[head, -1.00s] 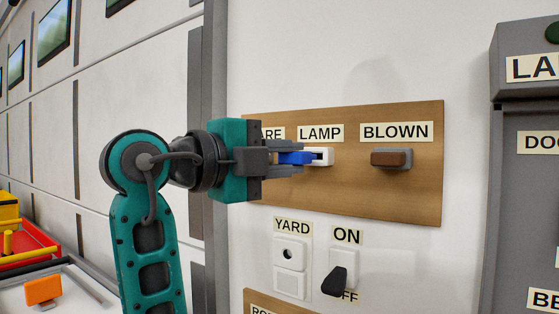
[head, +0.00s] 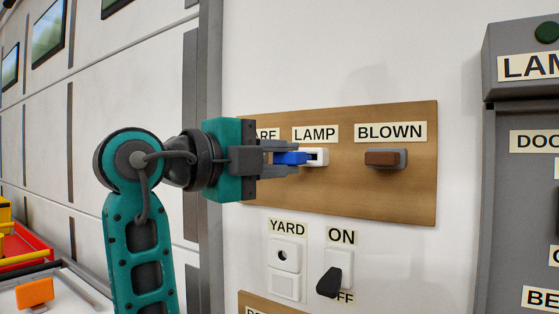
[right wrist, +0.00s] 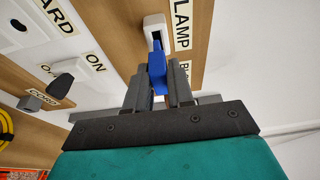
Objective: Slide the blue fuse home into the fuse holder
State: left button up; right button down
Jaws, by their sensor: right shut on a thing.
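The blue fuse (head: 290,158) is between the fingers of my right gripper (head: 284,157), which is shut on it. It also shows in the right wrist view (right wrist: 156,68), where its far end meets the white fuse holder (right wrist: 155,27). The white holder under the LAMP label also shows in the head view (head: 319,157). The fuse's tip is at the mouth of the holder; how deep it sits I cannot tell. A good length of the fuse stands out of the holder. My left gripper is not in view.
A brown fuse sits in a grey holder (head: 401,160) under BLOWN on the wooden board (head: 420,195). Below are the YARD socket (head: 285,256) and a black switch lever (head: 329,282). A grey cabinet (head: 500,130) stands at the right.

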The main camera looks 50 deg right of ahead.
aim_at(293, 158)
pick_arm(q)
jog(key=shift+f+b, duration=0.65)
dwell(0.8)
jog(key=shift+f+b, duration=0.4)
pick_arm(e)
jog(key=shift+w+d, duration=0.15)
jog(key=shift+d, duration=1.7)
jog(key=c, duration=0.9)
grip_release()
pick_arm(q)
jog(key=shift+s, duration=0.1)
pick_arm(e)
jog(key=shift+w+a, duration=0.15)
jog(key=shift+a, duration=0.45)
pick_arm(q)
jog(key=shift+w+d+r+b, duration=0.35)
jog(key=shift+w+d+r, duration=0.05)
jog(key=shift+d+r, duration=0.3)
pick_arm(e)
jog(key=v, duration=1.1)
jog(key=shift+a, duration=0.35)
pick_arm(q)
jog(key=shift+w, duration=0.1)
pick_arm(e)
jog(key=shift+w, duration=0.1)
